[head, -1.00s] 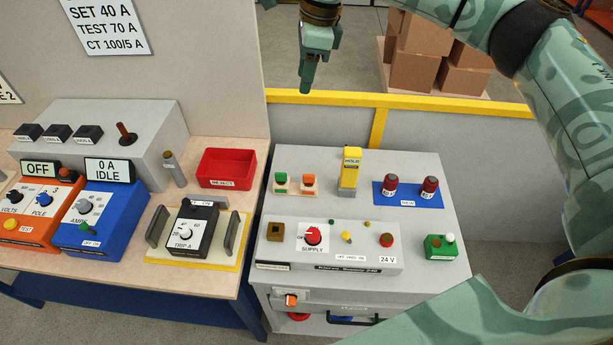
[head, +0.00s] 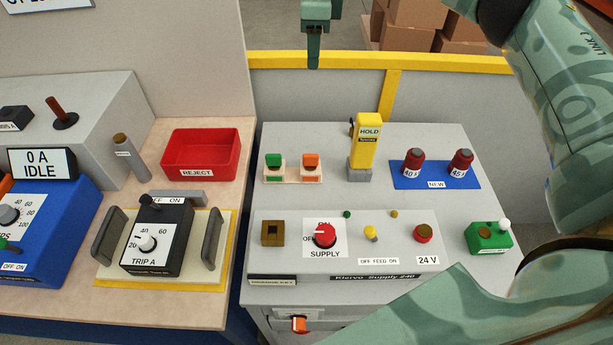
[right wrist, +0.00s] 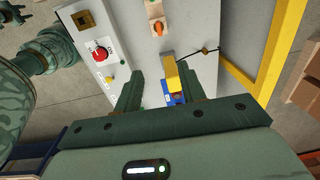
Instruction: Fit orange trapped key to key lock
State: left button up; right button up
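The orange trapped key (head: 311,160) stands in a small holder beside a green key (head: 273,160) on the grey supply cabinet. It also shows near the top of the right wrist view (right wrist: 157,27). A brass block with a dark square opening (head: 272,233), which looks like the key lock, sits left of the red supply knob; it also shows in the right wrist view (right wrist: 83,20). My right gripper (head: 313,62) is above and behind the cabinet's far edge, clear of the keys. In the right wrist view its fingers (right wrist: 158,90) are apart and empty.
A yellow HOLD block (head: 366,140) stands upright right of the keys. Two red-capped parts sit on a blue mat (head: 437,181). A green box (head: 488,238) is at the right. A red reject tray (head: 202,155) is on the left bench. A yellow rail (head: 430,62) runs behind.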

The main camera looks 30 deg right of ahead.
notch_tip(320, 180, down, 11)
jog(key=b, duration=1)
send_over(311, 155)
notch_tip(311, 155, down, 5)
jog(key=shift+g, duration=0.3)
notch_tip(311, 155, down, 10)
jog(key=shift+a+r+b, duration=0.15)
jog(key=shift+b, duration=1)
notch_tip(311, 155, down, 5)
jog(key=shift+f+b, duration=0.1)
jog(key=shift+b, duration=0.65)
jog(key=shift+w+f, duration=0.1)
jog(key=shift+f, duration=0.45)
pick_arm(q)
notch_tip(311, 155, down, 17)
jog(key=s, duration=0.2)
jog(key=shift+s+g, duration=0.25)
jog(key=shift+g, duration=0.15)
pick_arm(e)
jog(key=shift+r, duration=0.1)
pick_arm(q)
jog(key=shift+d+r, duration=0.1)
pick_arm(e)
grip_shut()
